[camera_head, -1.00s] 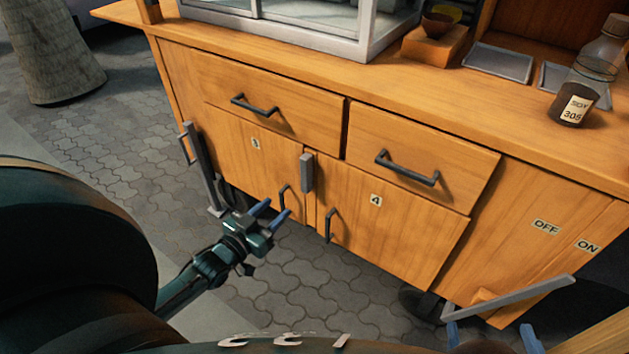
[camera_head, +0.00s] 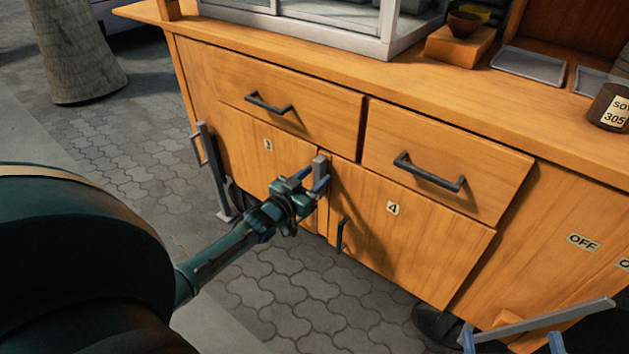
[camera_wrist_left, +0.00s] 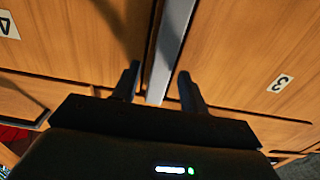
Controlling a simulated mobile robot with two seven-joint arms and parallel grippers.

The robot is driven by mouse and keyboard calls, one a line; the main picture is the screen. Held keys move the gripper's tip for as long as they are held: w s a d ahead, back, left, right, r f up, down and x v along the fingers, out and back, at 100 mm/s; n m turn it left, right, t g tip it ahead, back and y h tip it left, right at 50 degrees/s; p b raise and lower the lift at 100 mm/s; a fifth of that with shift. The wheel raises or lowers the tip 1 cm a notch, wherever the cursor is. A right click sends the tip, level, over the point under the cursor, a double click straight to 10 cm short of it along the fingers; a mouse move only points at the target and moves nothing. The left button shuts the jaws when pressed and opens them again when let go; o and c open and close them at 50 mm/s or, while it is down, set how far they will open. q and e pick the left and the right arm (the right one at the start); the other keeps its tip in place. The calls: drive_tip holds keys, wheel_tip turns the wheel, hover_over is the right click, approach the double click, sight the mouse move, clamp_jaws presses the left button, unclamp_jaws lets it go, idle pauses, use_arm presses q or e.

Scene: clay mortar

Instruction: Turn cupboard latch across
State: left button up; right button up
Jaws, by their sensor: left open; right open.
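The cupboard latch (camera_head: 320,168) is a small grey upright bar at the seam between door 3 (camera_head: 250,150) and door 4 (camera_head: 400,235). My left gripper (camera_head: 309,180) is open at the latch, its blue fingertips around the latch's lower part in the head view. In the left wrist view the grey latch (camera_wrist_left: 170,45) runs between the two dark open fingers (camera_wrist_left: 160,85); I cannot tell whether either touches it. My right gripper (camera_head: 512,344) shows only its blue fingertips at the bottom right edge, apart and empty.
Two drawers with dark handles (camera_head: 268,104) (camera_head: 430,172) sit above the doors. Door 4 has a handle (camera_head: 342,235) below the latch. A grey lever (camera_head: 540,325) stands out at the lower right near the OFF label (camera_head: 583,242). Paved floor is clear in front.

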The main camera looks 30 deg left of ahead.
use_arm(q)
drive_tip(key=shift+w, duration=0.35)
drive_tip(key=shift+c, duration=0.4)
clamp_jaws()
